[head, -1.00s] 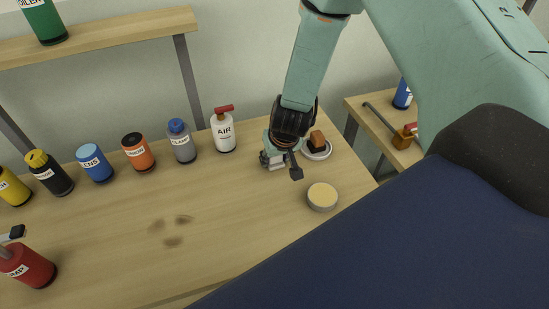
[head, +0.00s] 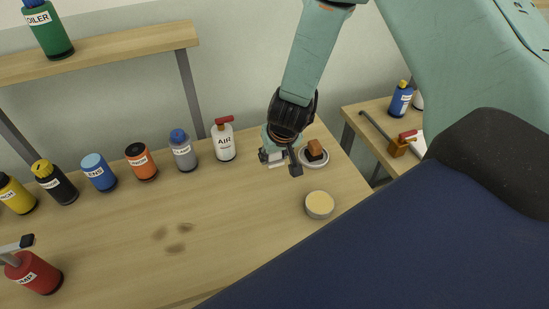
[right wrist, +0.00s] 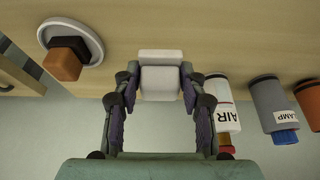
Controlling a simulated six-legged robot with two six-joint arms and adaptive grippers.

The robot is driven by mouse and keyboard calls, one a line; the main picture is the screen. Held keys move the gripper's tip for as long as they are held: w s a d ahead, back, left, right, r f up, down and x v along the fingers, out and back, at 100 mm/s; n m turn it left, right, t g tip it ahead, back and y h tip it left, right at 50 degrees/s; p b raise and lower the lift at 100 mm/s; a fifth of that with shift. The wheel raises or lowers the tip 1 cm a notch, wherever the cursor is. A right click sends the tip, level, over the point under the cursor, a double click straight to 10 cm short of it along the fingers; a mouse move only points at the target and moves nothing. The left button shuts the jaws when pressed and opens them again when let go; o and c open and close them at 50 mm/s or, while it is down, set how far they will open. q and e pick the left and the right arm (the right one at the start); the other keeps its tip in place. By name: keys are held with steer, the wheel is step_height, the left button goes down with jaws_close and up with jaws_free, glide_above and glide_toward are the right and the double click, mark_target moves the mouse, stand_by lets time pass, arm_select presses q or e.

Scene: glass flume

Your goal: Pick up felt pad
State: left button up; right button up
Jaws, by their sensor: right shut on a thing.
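The felt pad (right wrist: 161,82) is a pale grey-white block with a thinner strip along its far side. In the right wrist view it sits between the two fingers of my right gripper (right wrist: 158,92), which is shut on it. In the head view my right gripper (head: 280,158) is over the back right of the bench, left of a white dish. A small pale part of the pad (head: 277,164) shows there; the rest is hidden by the gripper. I cannot tell its exact height above the bench. My left gripper is not in view.
A white dish (head: 325,163) holding an orange-and-black block (head: 315,150) is close on the right. The AIR bottle (head: 223,143) stands to the left, in a row of bottles. A round tin (head: 319,205) lies nearer. The bench (head: 235,215) middle is clear.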

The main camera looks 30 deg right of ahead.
step_height(320, 180, up, 23)
steer(key=p, duration=1.1)
steer(key=shift+r, duration=0.2)
